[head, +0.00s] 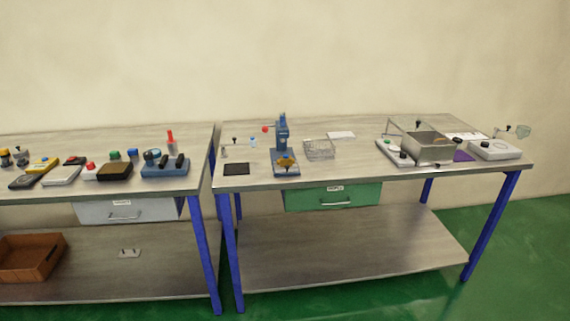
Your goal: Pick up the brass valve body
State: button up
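A small brass-yellow piece (287,161), which looks like the brass valve body, sits at the base of a blue upright press (283,135) on the right-hand workbench. The press has a red knob (265,129) on its left side. The piece is small in the picture, so its exact shape and how it is seated cannot be told. My gripper and arm are not in view.
A green drawer (333,196) hangs below. The left bench (100,187) is crowded; a brown crate (32,258) is on its shelf. Benches nearly touch.

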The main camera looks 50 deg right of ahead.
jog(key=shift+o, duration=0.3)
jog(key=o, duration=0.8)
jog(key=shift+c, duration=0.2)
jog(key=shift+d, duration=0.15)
